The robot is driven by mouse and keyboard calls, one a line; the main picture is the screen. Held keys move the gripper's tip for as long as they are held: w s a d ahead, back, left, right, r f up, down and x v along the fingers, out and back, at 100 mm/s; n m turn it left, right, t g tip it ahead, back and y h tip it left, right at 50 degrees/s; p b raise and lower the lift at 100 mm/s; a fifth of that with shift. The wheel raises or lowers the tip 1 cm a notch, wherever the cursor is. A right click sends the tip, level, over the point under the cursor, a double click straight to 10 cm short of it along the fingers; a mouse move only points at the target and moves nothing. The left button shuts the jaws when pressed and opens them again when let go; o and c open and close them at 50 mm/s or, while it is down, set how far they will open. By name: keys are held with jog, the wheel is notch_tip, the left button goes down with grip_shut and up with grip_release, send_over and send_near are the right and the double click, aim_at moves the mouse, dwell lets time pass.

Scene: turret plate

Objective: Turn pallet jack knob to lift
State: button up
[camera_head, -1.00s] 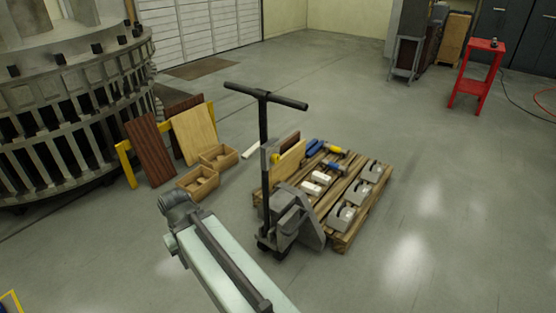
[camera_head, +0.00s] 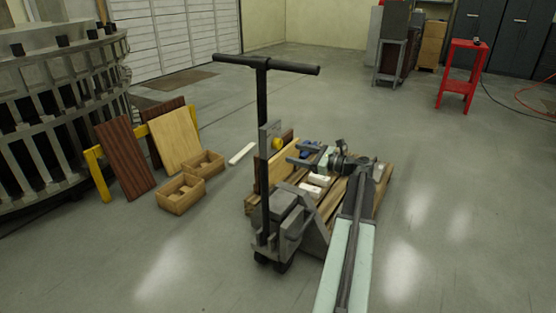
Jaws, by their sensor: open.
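The pallet jack (camera_head: 287,208) stands in the middle of the view, with its black T-shaped handle (camera_head: 262,100) upright. The fingers appear apart from the knob; the exact depth gap cannot be told. Nothing shows between the fingers.
A wooden pallet (camera_head: 379,190) lies behind my arm, its load partly hidden. Wooden boxes (camera_head: 181,194) and leaning boards (camera_head: 124,158) stand on the left. A red stand (camera_head: 458,75) is at the back right. The right floor is clear.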

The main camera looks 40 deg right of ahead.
aim_at(280, 145)
jog(key=shift+m+t+h, duration=0.3)
jog(key=shift+m, duration=0.2)
jog(key=w, duration=0.6)
jog(key=shift+w+r, duration=0.3)
jog(key=shift+w, duration=0.05)
grip_shut()
